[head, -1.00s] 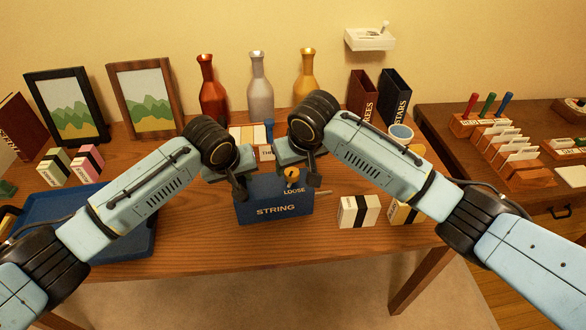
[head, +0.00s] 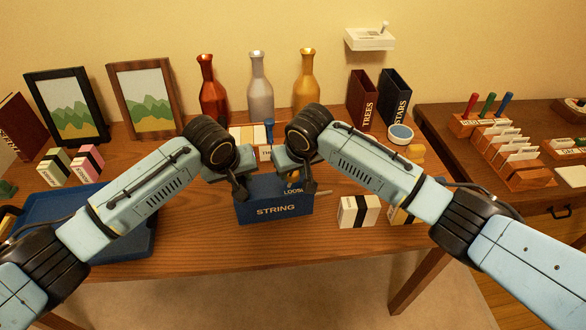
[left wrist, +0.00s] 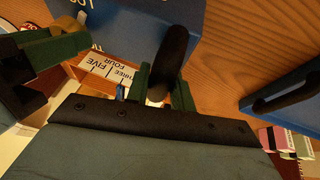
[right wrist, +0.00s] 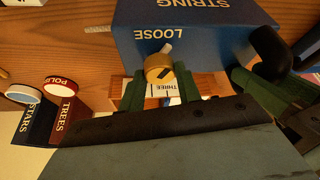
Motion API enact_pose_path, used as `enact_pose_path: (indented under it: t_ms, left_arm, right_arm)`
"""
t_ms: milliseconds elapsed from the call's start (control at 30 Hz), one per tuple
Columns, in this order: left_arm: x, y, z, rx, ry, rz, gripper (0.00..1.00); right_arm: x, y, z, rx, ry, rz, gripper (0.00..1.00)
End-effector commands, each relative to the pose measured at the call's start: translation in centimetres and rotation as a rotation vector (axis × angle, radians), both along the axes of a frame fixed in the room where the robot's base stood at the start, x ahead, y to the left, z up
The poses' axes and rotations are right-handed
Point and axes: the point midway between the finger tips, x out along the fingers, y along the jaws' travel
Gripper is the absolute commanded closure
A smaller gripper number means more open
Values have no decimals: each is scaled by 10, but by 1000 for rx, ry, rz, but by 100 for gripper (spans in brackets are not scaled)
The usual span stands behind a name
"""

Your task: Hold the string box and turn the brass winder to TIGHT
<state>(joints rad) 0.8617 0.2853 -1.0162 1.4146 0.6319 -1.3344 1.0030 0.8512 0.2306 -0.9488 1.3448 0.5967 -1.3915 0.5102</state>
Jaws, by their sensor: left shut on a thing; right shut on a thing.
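The blue string box (head: 275,209), lettered STRING and LOOSE, stands on the desk in front of me. My left gripper (head: 240,188) is shut on the box's dark upright handle (left wrist: 170,60) at its left side. My right gripper (head: 300,184) is shut on the brass winder (right wrist: 159,68) on top of the box. In the head view the winder is mostly hidden by my right gripper. In the right wrist view its pale pointer is on the side of the word LOOSE. I cannot see a TIGHT mark.
A white box with a black band (head: 358,212) stands just right of the string box. A blue tray (head: 60,215) lies at left. Card holders and bottles (head: 259,85) stand behind. The front desk strip is clear.

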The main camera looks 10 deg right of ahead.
Motion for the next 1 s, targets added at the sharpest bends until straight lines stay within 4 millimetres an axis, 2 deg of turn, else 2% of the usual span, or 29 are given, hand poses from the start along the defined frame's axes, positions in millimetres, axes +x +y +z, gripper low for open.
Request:
enact_pose_path:
  t_ms: [367,1000]
  left_arm:
    - [0,0,1,-1,-1,0,97]
    - [0,0,1,-1,-1,0,97]
  right_arm:
    - [-1,2,0,1,3,-91,90]
    - [0,4,0,2,2,-557,90]
